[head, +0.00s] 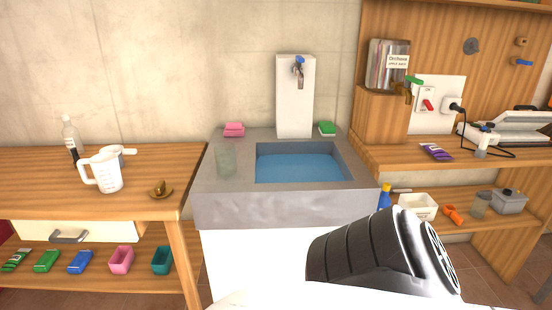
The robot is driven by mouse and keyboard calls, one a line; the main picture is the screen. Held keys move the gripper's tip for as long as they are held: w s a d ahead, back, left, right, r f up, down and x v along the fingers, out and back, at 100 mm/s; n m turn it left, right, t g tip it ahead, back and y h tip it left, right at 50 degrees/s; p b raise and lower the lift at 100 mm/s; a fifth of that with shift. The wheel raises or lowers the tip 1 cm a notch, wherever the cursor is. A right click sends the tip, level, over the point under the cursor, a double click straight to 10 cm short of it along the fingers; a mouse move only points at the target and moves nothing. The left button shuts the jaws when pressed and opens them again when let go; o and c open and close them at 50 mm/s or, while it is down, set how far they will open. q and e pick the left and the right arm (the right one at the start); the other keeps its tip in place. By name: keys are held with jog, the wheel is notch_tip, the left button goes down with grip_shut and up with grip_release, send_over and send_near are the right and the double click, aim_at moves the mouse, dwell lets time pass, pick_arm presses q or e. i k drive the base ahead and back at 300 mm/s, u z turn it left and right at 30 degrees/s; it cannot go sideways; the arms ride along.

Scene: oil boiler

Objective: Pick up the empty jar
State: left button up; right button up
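Neither of my grippers is in view. A black and white part at the bottom centre seems to be my own arm, and it hides part of the sink's white front.
The left wooden table (60,190) holds a bottle (70,138), a white measuring jug (104,173) and a small brass item (160,189). A white tap unit (294,97) stands behind the blue water (300,167).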

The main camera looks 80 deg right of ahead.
aim_at(225, 153)
jog(key=z, duration=2.6)
jog(key=k, duration=0.65)
jog(key=u, duration=0.1)
jog(key=i, duration=0.6)
jog(key=u, duration=0.65)
jog(key=i, duration=0.8)
jog(key=z, duration=0.45)
